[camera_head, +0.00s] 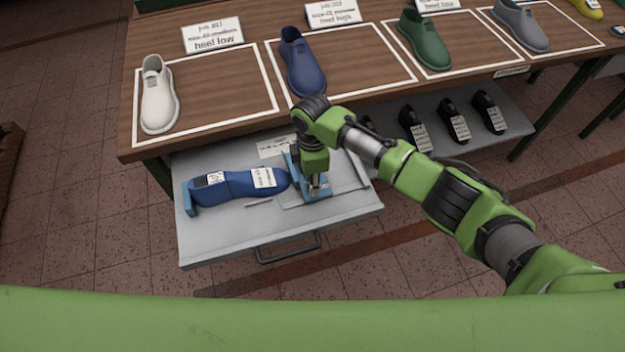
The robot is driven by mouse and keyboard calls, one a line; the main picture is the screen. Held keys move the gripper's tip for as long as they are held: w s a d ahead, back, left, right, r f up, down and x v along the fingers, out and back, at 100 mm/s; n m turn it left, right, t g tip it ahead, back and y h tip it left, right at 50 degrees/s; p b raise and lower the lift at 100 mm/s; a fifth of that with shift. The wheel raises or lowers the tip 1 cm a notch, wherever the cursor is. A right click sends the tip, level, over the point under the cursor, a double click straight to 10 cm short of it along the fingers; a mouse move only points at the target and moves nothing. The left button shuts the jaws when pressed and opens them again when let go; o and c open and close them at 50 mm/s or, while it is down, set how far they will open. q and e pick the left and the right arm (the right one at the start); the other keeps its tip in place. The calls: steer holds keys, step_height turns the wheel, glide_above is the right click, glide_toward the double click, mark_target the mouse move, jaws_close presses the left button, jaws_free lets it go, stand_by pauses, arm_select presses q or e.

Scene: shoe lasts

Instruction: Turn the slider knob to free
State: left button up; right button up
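My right gripper (316,189) points down over the blue slider block (301,168) on the grey drawer. The arm comes in from the right. The slider knob cannot be made out; the gripper covers that spot. The fingers are small and partly hidden, so I cannot tell whether they are open or shut. A blue shoe last (236,184) with white labels lies lengthwise on the drawer (216,241), between a blue end stop (191,201) at its left and the slider block at its right. My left gripper is not in view.
The wooden table (203,66) behind carries several shoes in white outlined areas with cards. A shelf (468,108) below holds dark labelled lasts. The drawer's front handle (288,248) faces me.

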steer(key=shift+n, duration=0.6)
steer(key=o, duration=1.1)
step_height(320, 180, up, 12)
stand_by(0.4)
